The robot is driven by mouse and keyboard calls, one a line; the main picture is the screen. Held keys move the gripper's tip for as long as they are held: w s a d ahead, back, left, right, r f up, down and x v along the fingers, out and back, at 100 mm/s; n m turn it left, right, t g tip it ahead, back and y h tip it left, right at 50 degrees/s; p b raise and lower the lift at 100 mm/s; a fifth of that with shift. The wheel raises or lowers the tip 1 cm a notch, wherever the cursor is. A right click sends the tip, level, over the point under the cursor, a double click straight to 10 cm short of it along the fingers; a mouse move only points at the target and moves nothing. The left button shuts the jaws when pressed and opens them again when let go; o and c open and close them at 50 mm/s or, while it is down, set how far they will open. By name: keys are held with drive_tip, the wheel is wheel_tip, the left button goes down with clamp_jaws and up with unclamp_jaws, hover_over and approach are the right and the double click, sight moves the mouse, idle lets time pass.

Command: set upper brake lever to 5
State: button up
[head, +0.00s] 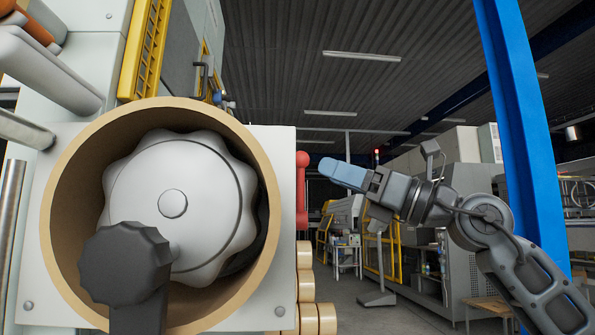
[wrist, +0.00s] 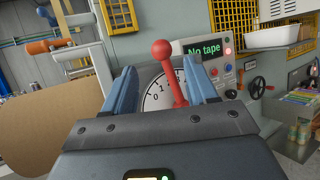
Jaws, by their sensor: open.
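A lever with a red ball (wrist: 161,49) and red shaft stands over a round white dial (wrist: 154,96) in the wrist view. The shaft slants down to the right. Marks 0 and 1 show at the dial's left; the lower dial is hidden behind my gripper, so I cannot read the setting. My gripper (wrist: 160,66) is open, with a blue finger on each side of the lever in the picture; contact cannot be told. In the head view my gripper (head: 345,174) points left, its fingers overlapping. A red part (head: 302,190) shows left of it, partly hidden behind a white plate.
A large tan roll (head: 60,215) with a white knobbed hub and a black knob (head: 125,265) fills the left of the head view. A panel reading "No tape" (wrist: 205,49) and a handwheel (wrist: 258,87) are right of the dial. A blue post (head: 525,120) stands at right.

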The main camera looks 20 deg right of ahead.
sight(300, 159)
drive_tip(key=shift+p+x, duration=0.6)
drive_tip(key=shift+x, duration=3.4)
drive_tip(key=shift+d, duration=0.1)
clamp_jaws()
